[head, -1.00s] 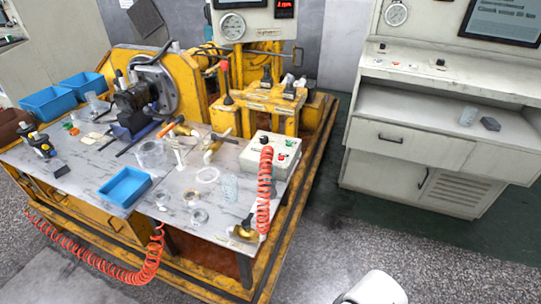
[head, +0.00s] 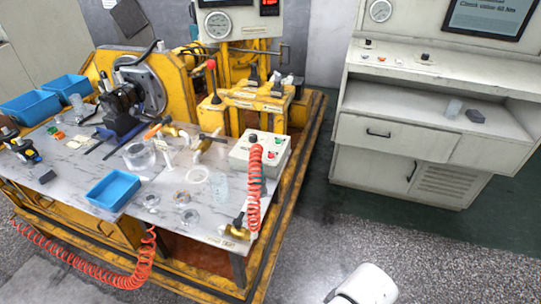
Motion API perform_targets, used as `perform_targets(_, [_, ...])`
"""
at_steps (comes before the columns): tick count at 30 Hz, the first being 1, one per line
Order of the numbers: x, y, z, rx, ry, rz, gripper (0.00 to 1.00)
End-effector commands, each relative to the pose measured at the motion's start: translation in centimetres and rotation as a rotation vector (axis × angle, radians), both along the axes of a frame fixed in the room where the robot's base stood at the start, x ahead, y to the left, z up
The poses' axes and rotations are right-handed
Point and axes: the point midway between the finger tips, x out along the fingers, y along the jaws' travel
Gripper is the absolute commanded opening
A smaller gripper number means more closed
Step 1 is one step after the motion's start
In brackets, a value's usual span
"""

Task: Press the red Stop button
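A pale control box (head: 241,152) sits at the right back edge of the metal worktable. Labels are too small to read, so I cannot confirm which one is marked Stop. A red coiled hose (head: 254,190) hangs in front of the box and hides part of it. A white link of my arm (head: 368,285) shows at the bottom edge. My gripper is out of view.
The worktable (head: 165,205) holds a blue tray (head: 113,188), clear cups and tools. A yellow machine stands behind. A grey cabinet (head: 400,130) with small controls on its ledge (head: 390,60) is at right. The speckled floor between is clear.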

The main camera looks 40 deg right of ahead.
Motion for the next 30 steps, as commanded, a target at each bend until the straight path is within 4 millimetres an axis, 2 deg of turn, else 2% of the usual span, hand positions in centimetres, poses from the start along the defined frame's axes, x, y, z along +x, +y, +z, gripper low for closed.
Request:
perform_targets(2, [0.0,0.0,0.0,0.0,0.0,0.0,0.36])
perform_targets(13, [0.0,0.0,0.0,0.0,0.0,0.0,0.0])
perform_targets(30, [0.0,0.0,0.0,0.0,0.0,0.0,0.0])
